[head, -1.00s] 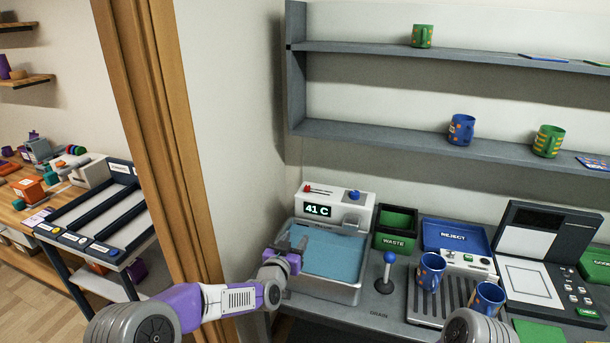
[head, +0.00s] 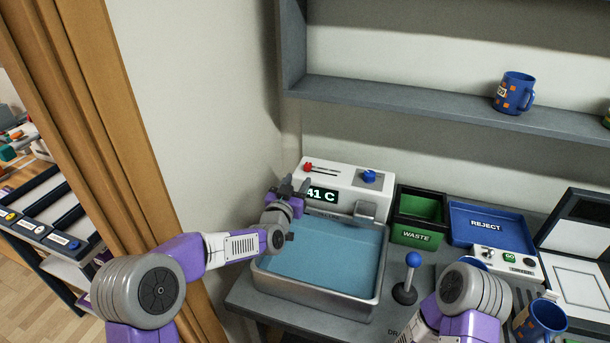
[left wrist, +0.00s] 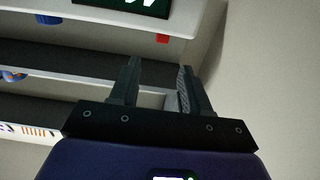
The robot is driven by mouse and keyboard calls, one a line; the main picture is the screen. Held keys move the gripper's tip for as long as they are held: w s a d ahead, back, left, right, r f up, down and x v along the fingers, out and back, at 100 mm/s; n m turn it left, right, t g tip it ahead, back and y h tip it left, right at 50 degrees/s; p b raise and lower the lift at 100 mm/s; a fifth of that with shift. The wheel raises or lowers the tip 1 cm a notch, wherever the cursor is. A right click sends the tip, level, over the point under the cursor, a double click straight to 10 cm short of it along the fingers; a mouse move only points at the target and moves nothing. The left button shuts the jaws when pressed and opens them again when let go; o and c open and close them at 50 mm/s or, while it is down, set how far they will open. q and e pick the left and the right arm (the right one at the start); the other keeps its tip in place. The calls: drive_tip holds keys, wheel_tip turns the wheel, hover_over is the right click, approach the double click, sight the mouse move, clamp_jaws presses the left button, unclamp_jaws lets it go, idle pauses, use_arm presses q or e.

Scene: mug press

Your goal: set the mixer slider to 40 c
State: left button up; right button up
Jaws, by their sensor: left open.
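The white mixer box (head: 345,180) stands behind the water basin. Its display (head: 322,194) reads 41 C, with the left edge partly covered by my gripper. The red slider knob (head: 308,167) sits at the left end of its slot on top of the box. In the left wrist view the red knob (left wrist: 162,38) shows beyond the fingers, left of the right finger's tip. My left gripper (head: 295,184) is open and empty, in front of the box's left end, apart from the knob. My right arm shows at the lower right; its gripper is not visible.
The basin (head: 325,257) of blue water lies below my left gripper. A blue knob (head: 369,176) is on the box's right side. The green waste bin (head: 420,215), blue reject tray (head: 490,226) and blue-topped lever (head: 411,262) stand to the right. A wall is close on the left.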

sight(307, 167)
use_arm(q)
drive_tip(key=shift+f+x, duration=0.2)
drive_tip(key=shift+x, duration=1.75)
drive_tip(key=shift+f+x, duration=0.2)
drive_tip(key=shift+x, duration=1.75)
drive_tip(key=shift+c, duration=0.2)
clamp_jaws()
